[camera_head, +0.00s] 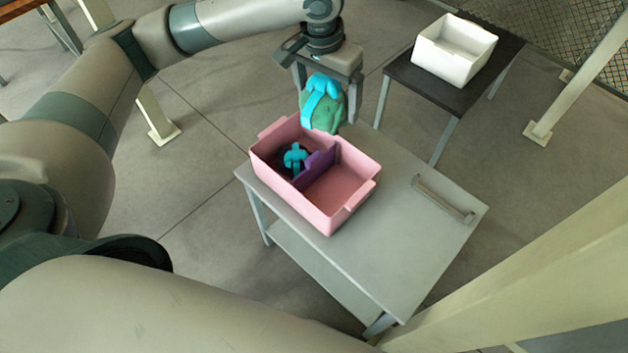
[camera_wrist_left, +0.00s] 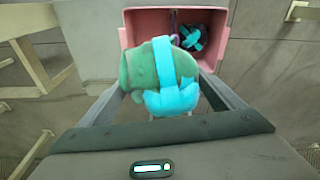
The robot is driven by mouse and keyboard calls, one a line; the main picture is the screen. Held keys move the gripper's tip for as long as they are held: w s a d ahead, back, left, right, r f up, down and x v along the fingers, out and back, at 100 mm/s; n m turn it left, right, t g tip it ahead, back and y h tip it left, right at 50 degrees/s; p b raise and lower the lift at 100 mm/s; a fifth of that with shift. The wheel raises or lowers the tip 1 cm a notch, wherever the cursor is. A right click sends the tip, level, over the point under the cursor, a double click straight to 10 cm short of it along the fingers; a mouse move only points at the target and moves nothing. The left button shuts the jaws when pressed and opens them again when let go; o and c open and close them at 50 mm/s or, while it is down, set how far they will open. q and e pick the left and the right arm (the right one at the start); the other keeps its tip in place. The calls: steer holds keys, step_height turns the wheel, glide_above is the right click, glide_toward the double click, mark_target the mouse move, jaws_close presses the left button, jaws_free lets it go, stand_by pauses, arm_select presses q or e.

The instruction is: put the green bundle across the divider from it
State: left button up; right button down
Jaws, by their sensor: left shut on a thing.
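The green bundle (camera_head: 328,112) with turquoise straps hangs from my left gripper (camera_head: 325,92), which is shut on it above the far edge of the pink bin. The bundle also shows between the fingers in the left wrist view (camera_wrist_left: 158,75). The pink bin (camera_head: 290,197) stands on the grey table. A purple divider (camera_head: 317,166) splits it into two compartments. The left compartment holds a dark bundle with turquoise straps (camera_head: 296,157); it shows in the left wrist view too (camera_wrist_left: 193,38). The right compartment looks empty. My right gripper is not in view.
The grey table (camera_head: 400,250) has a bar handle (camera_head: 443,199) at its right side and free room in front of the bin. A white bin (camera_head: 453,52) stands on a dark table (camera_head: 440,92) at the back right. A pale post rises at the far right.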

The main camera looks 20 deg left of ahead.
arm_select(q)
steer(key=d+f+m+g+h, duration=0.1)
steer(key=d+f+m+g, duration=0.1)
steer(key=f+m, duration=1.5)
steer(key=d+m, duration=0.1)
steer(key=m, duration=0.1)
steer(key=shift+w+d+m+p, duration=0.15)
steer(key=shift+m+p, duration=0.15)
steer(key=shift+p, duration=0.05)
step_height(320, 180, down, 14)
steer(key=shift+r+p, duration=0.1)
steer(key=shift+p, duration=0.9)
